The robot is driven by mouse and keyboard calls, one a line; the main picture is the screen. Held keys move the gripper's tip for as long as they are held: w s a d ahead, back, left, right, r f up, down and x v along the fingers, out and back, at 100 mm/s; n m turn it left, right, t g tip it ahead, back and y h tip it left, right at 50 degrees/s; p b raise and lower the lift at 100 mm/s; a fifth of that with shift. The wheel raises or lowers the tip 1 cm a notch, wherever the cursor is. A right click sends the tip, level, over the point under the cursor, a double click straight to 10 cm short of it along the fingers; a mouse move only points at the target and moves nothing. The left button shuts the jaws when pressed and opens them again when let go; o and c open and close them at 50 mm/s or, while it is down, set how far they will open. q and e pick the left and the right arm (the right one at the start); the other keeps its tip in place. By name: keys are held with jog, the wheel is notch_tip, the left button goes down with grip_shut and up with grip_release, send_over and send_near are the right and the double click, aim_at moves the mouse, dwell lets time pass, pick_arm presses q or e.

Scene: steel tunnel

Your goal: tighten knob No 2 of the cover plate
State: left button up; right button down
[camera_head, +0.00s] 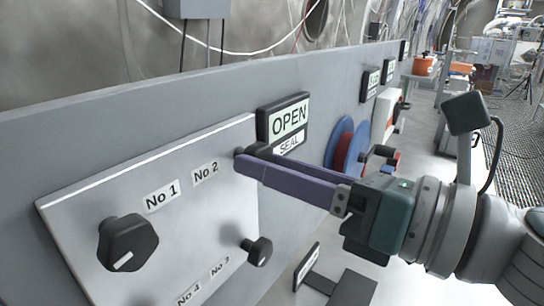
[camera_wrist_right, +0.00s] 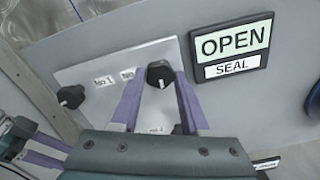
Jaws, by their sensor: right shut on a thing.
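The light grey cover plate (camera_head: 200,235) is on a grey wall panel, with labels by its black knobs. My right gripper (camera_head: 243,161) reaches in from the right to the plate's upper right corner, beside the "No 2" label (camera_head: 206,172). In the wrist view, my right gripper (camera_wrist_right: 160,80) has its two purple fingers on either side of knob No 2 (camera_wrist_right: 159,73), shut on it. In the head view the fingers mostly hide this knob. Purple and dark green parts at the lower left of the wrist view look like my left gripper (camera_wrist_right: 40,148); its jaw opening is unclear.
Knob No 1 (camera_head: 128,243) is at the plate's left, and a smaller knob (camera_head: 257,251) is below my right gripper. An OPEN/SEAL sign (camera_head: 285,122) is close above the fingers. A blue and red wheel (camera_head: 345,148) stands farther along the panel.

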jog(key=m+p, duration=0.4)
jog(key=m, duration=1.2)
jog(key=shift+r+p, duration=0.15)
jog(key=shift+p, duration=0.2)
jog(key=shift+m, duration=0.3)
jog(key=shift+c, duration=2)
grip_release()
jog(key=shift+s, duration=0.1)
